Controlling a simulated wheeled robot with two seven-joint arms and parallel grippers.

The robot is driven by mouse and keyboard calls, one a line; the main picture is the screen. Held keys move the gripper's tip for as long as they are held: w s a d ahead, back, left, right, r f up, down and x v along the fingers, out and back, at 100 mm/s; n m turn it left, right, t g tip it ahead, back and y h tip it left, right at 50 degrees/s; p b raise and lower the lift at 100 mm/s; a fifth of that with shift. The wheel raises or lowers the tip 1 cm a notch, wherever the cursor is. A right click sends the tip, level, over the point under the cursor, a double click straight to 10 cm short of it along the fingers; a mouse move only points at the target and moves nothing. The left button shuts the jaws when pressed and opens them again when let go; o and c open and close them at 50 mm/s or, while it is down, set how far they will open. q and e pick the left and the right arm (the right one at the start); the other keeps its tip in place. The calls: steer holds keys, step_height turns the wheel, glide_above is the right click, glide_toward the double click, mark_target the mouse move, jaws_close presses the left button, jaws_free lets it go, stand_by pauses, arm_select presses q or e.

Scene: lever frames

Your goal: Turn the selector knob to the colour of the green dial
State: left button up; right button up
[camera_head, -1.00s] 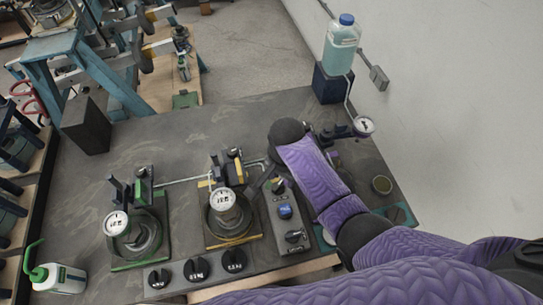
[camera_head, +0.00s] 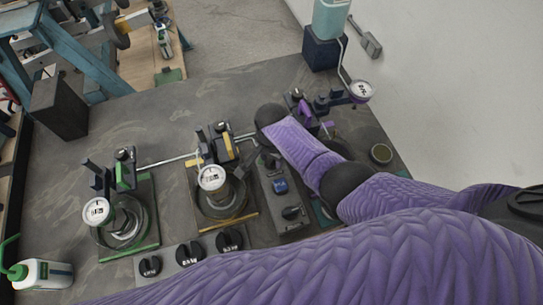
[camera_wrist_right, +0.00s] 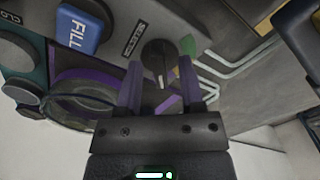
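The selector knob (camera_wrist_right: 158,56) is dark and round, with a white pointer mark at its lower edge in the right wrist view. In the head view my right arm reaches over the control box (camera_head: 290,231), and the gripper is small and dark there. The green dial is the white gauge (camera_head: 97,212) above the green-edged base at left. My left gripper is not in view.
A blue FILL button (camera_head: 280,186) and a black knob (camera_head: 291,212) sit on the same box. A yellow-based gauge (camera_head: 212,178) stands close left. Several black knobs line the front edge. A white bottle (camera_head: 42,274) stands at far left.

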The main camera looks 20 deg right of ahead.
jaws_close()
steer(key=n+p, duration=0.1)
steer(key=n, duration=0.2)
steer(key=shift+n, duration=0.4)
steer(key=n, duration=0.5)
steer(key=shift+p, duration=0.35)
steer(key=n, duration=0.5)
steer(key=shift+n, duration=0.4)
steer(key=n, duration=0.5)
